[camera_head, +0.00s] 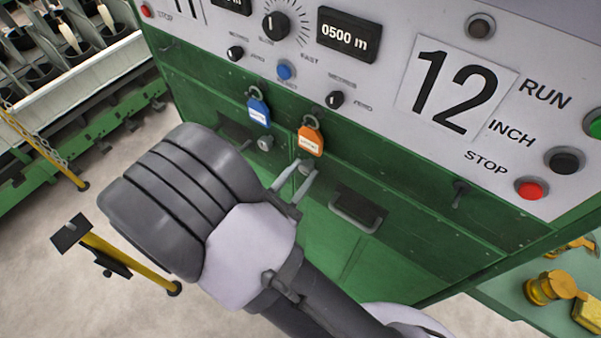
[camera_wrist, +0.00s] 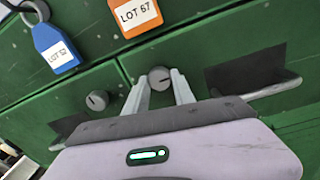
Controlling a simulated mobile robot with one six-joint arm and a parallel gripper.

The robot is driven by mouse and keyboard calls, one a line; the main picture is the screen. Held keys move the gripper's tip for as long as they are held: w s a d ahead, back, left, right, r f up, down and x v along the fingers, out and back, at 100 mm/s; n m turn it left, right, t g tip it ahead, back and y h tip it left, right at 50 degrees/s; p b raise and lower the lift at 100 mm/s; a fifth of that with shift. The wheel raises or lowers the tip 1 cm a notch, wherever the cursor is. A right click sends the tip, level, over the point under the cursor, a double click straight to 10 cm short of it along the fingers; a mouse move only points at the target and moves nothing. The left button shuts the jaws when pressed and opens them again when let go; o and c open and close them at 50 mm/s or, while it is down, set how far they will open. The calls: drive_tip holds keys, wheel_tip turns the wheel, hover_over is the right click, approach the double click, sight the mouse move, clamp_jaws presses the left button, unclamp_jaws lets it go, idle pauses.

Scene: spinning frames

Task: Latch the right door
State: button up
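The right door (camera_head: 335,235) is a green cabinet panel; it also shows in the wrist view (camera_wrist: 196,58). It looks flush with the front. Its round grey latch knob (camera_wrist: 160,78) has a slot and sits near the door's upper left corner. My gripper (camera_head: 302,173) is open, with one finger on each side of this knob in the wrist view. I cannot tell whether the fingers touch it. In the head view the fingers partly cover the knob (camera_head: 305,167). The left door has a similar knob (camera_wrist: 97,100), left of my gripper.
An orange tag (camera_head: 311,141) and a blue tag (camera_head: 259,112) hang just above the knobs. The right door's bar handle (camera_head: 357,212) juts out to the right of my gripper. A yellow stand (camera_head: 130,262) is at lower left. A push-button panel is above.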

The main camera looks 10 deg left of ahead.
clamp_jaws()
idle(1.1)
